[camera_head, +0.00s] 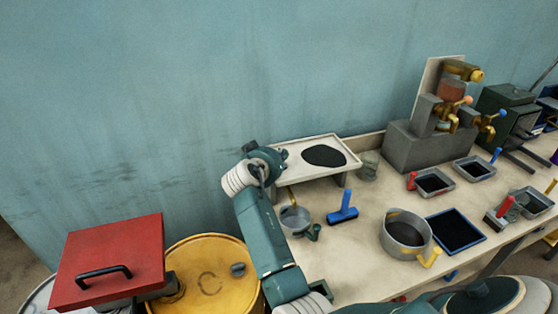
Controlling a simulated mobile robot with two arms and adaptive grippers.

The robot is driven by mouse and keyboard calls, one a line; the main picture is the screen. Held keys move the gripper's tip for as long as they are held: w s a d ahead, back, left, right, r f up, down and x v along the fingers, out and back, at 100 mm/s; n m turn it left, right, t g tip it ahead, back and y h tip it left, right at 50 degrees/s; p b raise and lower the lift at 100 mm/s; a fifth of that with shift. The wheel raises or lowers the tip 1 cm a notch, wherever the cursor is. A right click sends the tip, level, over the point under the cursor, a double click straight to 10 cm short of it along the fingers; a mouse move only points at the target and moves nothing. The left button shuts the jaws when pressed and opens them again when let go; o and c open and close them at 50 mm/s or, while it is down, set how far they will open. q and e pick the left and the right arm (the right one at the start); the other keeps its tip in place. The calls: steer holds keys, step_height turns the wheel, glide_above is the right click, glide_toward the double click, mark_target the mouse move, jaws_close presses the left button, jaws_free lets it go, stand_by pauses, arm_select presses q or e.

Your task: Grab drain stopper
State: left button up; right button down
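My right arm rises from the bottom right and bends at a dark teal wrist (266,159) beside the left end of a raised pale tray (343,149). A dark oil puddle (324,156) lies in the tray. The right gripper's fingers cannot be made out clearly against the wrist and arm. I cannot clearly make out the drain stopper; the area by the tray's left end is partly hidden by my arm. My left gripper is not in view.
A blue squeegee-like tool (343,209), a grey pot with a yellow handle (406,234) and a blue tray (455,231) stand on the bench. A grey machine (413,147) stands behind. A yellow drum (206,259) with a grey cap (238,269) and a red box (107,254) are left.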

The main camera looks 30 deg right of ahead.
step_height(320, 180, up, 18)
steer(key=b, duration=0.4)
steer(key=shift+r, duration=0.2)
steer(key=c, duration=0.5)
jaws_free()
steer(key=shift+a, duration=0.1)
